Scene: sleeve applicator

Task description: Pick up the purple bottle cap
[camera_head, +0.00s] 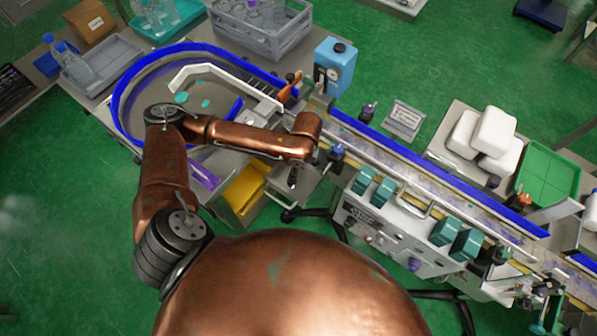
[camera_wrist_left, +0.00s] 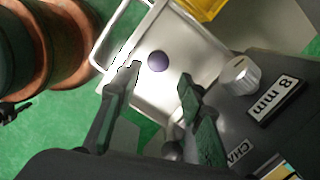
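The purple bottle cap (camera_wrist_left: 158,61) is a small dark round piece lying on a pale metal tray (camera_wrist_left: 200,58) in the left wrist view. My left gripper (camera_wrist_left: 159,73) is open, with one green-padded finger on each side below the cap in the picture. Nothing is between the fingers, and I cannot tell how far above the tray they are. In the head view my left gripper (camera_head: 293,178) shows only as a small dark shape under the copper wrist. I cannot make out the cap there. My right gripper is not in view.
A wire handle (camera_wrist_left: 122,30) rises at the tray's left edge. A dark panel with a silver knob (camera_wrist_left: 240,75) and an "8 mm" label stands close on the right. A yellow bin (camera_head: 245,188) is left of the gripper; the conveyor (camera_head: 385,160) runs behind.

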